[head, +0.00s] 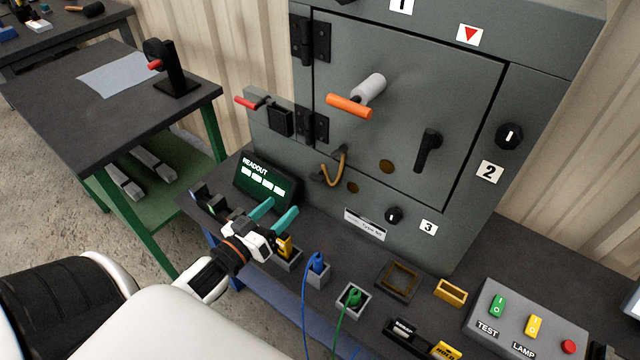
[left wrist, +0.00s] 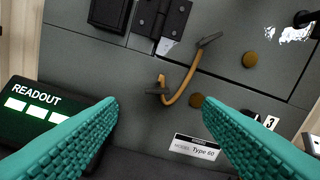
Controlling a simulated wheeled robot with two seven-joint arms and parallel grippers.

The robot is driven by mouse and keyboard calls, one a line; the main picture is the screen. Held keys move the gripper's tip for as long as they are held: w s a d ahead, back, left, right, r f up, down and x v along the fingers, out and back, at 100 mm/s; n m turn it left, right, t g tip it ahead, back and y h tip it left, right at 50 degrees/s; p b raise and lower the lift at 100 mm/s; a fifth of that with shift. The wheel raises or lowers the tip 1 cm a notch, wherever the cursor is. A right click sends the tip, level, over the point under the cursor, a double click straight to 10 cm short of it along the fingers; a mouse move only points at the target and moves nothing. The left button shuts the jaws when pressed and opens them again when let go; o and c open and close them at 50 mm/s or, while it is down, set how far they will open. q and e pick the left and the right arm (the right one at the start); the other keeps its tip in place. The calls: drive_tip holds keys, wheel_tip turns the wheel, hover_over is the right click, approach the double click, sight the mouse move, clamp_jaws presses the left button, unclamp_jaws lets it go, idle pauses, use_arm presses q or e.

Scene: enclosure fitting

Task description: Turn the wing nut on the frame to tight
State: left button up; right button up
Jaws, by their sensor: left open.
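The grey cabinet (head: 285,150) has a closed door with a frame around it. A small round brass fitting (head: 352,187) sits on the frame below the door, and it also shows in the left wrist view (left wrist: 196,100). A similar brass fitting (head: 387,166) is on the door. No wings can be made out on either, so I cannot tell which is the wing nut. My left gripper (head: 281,207), with teal fingers, is open and empty, low in front of the cabinet; the frame fitting lies beyond the right fingertip in the left wrist view. My right gripper is not in view.
A brown strap (left wrist: 183,84) on dark lugs joins door and frame close by. Blue (head: 317,266) and green (head: 353,298) plugs and a switch box (head: 530,320) are on the bench. The orange door handle (head: 349,106) sticks out above.

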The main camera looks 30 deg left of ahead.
sight(315, 180)
use_arm(q)
drive_tip(key=shift+w+f+b, duration=0.25)
drive_tip(key=shift+f, duration=0.25)
drive_tip(key=shift+w+f+b, duration=0.25)
drive_tip(key=shift+f, duration=0.2)
drive_tip(key=w, duration=0.8)
drive_tip(key=w+d, duration=0.1)
drive_tip(key=w, duration=0.3)
drive_tip(key=shift+r, duration=0.1)
drive_tip(key=shift+s, duration=0.1)
drive_tip(key=shift+c, duration=0.3)
drive_tip(key=c, duration=0.9)
